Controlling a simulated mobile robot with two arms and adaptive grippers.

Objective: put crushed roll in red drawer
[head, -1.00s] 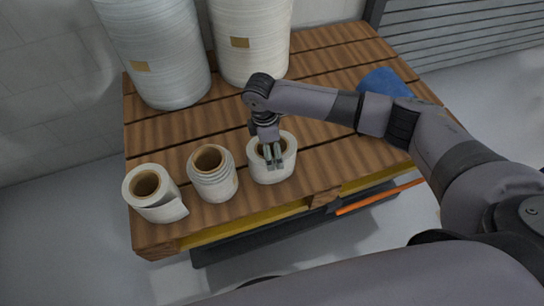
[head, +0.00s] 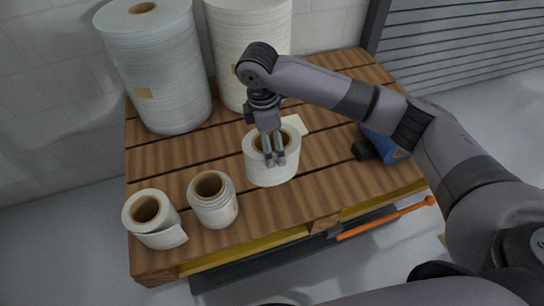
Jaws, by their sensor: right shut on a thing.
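My right gripper (head: 274,158) is shut on the near wall of a white film roll (head: 271,174) with a brown core. It holds this roll upright, apparently a little above the wooden pallet top (head: 325,165). A second white roll (head: 214,208) with stepped, uneven layers stands to its left. A third white roll (head: 152,224) with a loose flap stands at the pallet's front left corner. I cannot tell from shape alone which roll is the crushed one. No red drawer is in view. My left gripper is not in view.
Two tall wrapped rolls, one left (head: 160,70) and one right (head: 228,52), stand at the back. A white flat piece (head: 296,125) shows behind the held roll. A blue object (head: 385,147) lies at right. An orange bar (head: 385,219) runs by the front edge.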

